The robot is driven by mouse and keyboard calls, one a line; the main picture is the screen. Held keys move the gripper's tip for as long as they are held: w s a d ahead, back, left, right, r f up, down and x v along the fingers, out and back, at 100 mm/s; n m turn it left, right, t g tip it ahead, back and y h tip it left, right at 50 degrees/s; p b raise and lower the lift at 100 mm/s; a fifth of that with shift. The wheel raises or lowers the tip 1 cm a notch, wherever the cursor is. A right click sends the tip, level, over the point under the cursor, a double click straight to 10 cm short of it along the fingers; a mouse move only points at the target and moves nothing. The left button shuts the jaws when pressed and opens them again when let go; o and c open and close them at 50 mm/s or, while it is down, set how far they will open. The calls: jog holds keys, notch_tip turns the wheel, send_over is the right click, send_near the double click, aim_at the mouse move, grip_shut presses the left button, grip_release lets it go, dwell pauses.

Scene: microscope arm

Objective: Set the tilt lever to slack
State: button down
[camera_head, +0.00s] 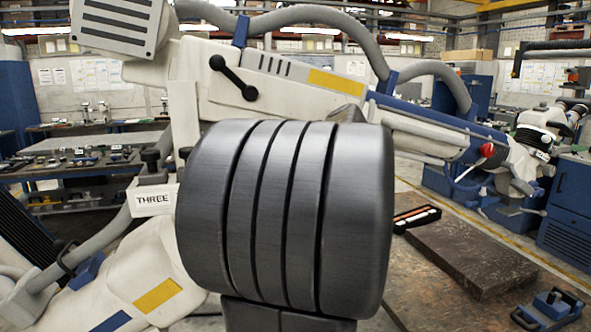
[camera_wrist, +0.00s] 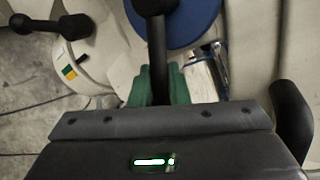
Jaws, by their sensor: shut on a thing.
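In the wrist view, my gripper (camera_wrist: 161,84) has green fingers closed around the shaft of a black lever (camera_wrist: 157,48). The lever's rounded knob lies at the top edge, in front of a blue disc (camera_wrist: 194,22). I read no label there, so I cannot tell its setting or be sure that it is the tilt lever. A second black lever with two knobs (camera_wrist: 50,27) is at the upper left, apart from my gripper. In the head view, a black two-knobbed lever (camera_head: 233,78) sits on the white microscope arm (camera_head: 290,87). My gripper is hidden there.
My own grey arm part fills the middle of the head view. Near my gripper are a white round housing with a yellow and green mark (camera_wrist: 69,72) and a shiny metal cylinder (camera_wrist: 214,68).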

jog(key=shift+d+r+n+h+p, duration=0.15)
jog(key=shift+r+n+h+p, duration=0.2)
jog(key=shift+r+n, duration=0.25)
jog(key=c, duration=1.4)
grip_release()
jog(key=b+v, duration=0.2)
jog(key=v, duration=1.1)
jog(key=shift+s+r+b, duration=0.25)
jog(key=shift+s+b, duration=0.1)
jog(key=shift+b, duration=0.05)
jog(key=shift+w, duration=0.15)
jog(key=p+x, duration=0.2)
jog(key=x, duration=1.1)
jog(key=shift+w+f+p, duration=0.3)
jog(key=shift+p, duration=0.05)
jog(key=shift+s, duration=0.1)
